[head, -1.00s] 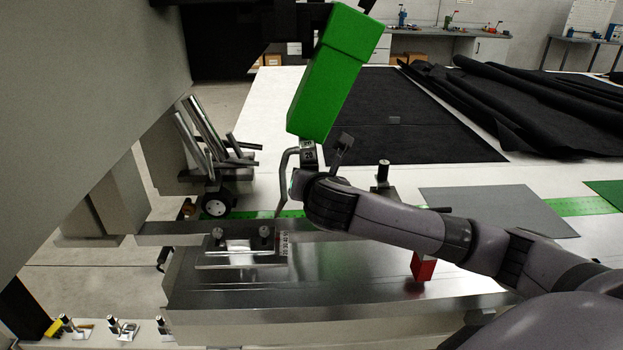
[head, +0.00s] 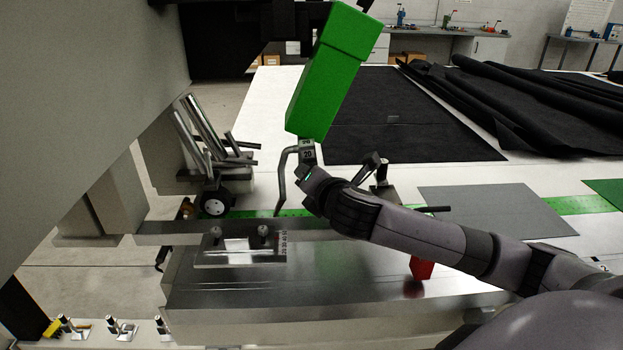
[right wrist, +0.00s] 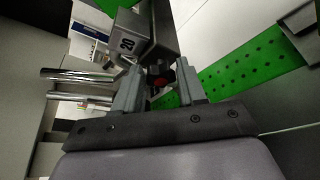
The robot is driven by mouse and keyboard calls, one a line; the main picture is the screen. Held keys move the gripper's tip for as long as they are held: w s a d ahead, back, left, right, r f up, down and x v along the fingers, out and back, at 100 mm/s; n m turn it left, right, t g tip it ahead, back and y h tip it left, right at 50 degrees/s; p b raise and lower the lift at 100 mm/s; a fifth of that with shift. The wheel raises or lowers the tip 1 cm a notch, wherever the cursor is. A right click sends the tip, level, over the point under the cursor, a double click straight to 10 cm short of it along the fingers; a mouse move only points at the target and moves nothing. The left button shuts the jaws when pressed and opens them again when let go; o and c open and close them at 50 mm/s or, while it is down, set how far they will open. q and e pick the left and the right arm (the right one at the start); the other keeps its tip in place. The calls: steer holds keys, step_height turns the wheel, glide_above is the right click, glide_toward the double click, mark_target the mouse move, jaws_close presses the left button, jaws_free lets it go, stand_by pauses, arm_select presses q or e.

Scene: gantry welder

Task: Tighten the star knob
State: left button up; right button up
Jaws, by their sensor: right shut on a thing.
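In the head view my right gripper (head: 305,178) is at the lower end of the green welding head (head: 328,85), by the block marked 20 (head: 308,154). The knob is hidden there behind the gripper and wrist. My left gripper is not in view.
A bent metal rod (head: 281,180) hangs just left of my right gripper. Below is a steel bed with a clamp plate (head: 240,259). A red block (head: 421,268) is under my right forearm. A grey sheet (head: 500,210) lies on the table at right.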

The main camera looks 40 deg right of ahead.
steer(key=o, duration=1.1)
steer(key=shift+c, duration=0.2)
steer(key=shift+s, duration=0.1)
steer(key=shift+b+v, duration=0.35)
steer(key=shift+v, duration=3.2)
